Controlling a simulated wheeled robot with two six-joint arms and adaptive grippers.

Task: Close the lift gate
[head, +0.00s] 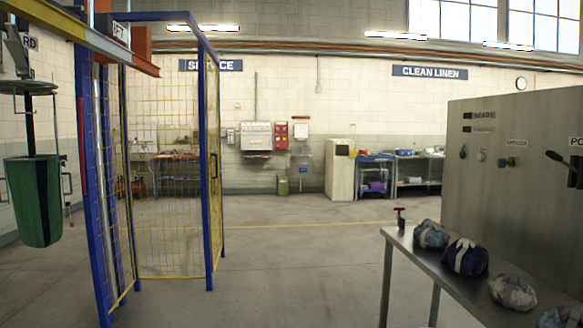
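The lift enclosure has blue posts and yellow wire mesh, and stands at the left of the head view. A narrow mesh panel (213,165), which looks like the lift gate, shows almost edge-on beside the blue post at the enclosure's right. A small dark handle-like part shows at its mid height. I cannot tell for certain whether this panel is hinged or how far open it stands. Wider mesh (168,215) spans the enclosure to its left. Neither of my grippers is in view.
A green sling bag (34,200) hangs at the far left below a yellow overhead beam (75,35). A metal table (470,285) with several cloth bundles stands at the right, before a grey control cabinet (515,180). The concrete floor between enclosure and table is clear.

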